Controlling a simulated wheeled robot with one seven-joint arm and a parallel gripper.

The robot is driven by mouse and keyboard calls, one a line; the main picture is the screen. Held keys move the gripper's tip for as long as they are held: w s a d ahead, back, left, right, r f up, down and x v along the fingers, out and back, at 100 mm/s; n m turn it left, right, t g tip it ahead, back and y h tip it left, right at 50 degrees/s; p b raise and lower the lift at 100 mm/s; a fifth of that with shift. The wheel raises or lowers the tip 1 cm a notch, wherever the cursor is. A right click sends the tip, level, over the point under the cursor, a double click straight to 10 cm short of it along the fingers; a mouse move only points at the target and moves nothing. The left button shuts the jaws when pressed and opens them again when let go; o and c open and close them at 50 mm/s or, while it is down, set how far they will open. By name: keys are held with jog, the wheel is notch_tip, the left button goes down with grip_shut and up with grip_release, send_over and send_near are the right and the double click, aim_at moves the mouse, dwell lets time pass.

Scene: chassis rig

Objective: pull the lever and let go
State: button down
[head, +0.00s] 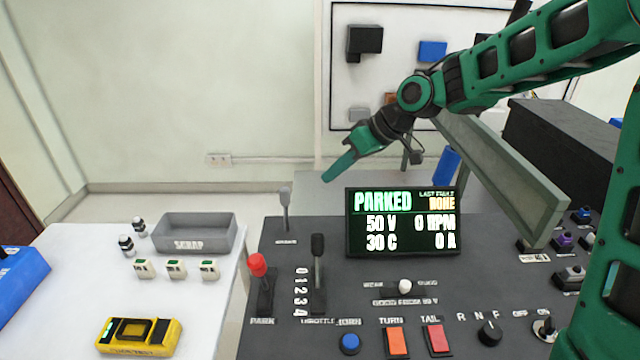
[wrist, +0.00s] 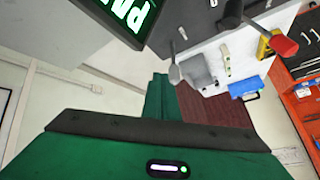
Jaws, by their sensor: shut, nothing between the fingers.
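Three levers stand on the dark console (head: 285,340). A grey lever (head: 285,205) stands upright at its back left; its label is too small to read. A red-knobbed lever (head: 258,268) is marked PARK, and a black-knobbed lever (head: 318,265) is marked THROTTLE. My gripper (head: 328,179) is shut and empty, in the air above and to the right of the grey lever, apart from it. In the wrist view, my fingers (wrist: 158,90) are together, and the grey lever (wrist: 175,72) shows just past them. The red knob (wrist: 285,44) is farther right.
A display (head: 403,222) reads PARKED, 0 RPM, to the right of the levers. Buttons and knobs fill the console front. A white table (head: 60,285) at left bears a SCRAP tray (head: 194,246) and a yellow meter (head: 140,337). A slanted grey panel (head: 505,180) is at right.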

jog(key=shift+v, duration=1.05)
jog(key=s+d+f+m+h, duration=0.2)
jog(key=s+d+m+h, duration=0.25)
jog(key=s+d, duration=0.7)
jog(key=s+d+f+m+h, duration=0.2)
jog(key=s+d+m+h, duration=0.3)
jog(key=s+d, duration=0.7)
jog(key=s+d+f+m+g+y, duration=0.1)
jog(key=s+d+m+g+y, duration=0.1)
jog(key=s+d+m, duration=0.4)
jog(key=s+d+g, duration=0.1)
jog(key=s+d, duration=0.3)
jog(key=s, duration=0.1)
jog(key=shift+d, duration=0.25)
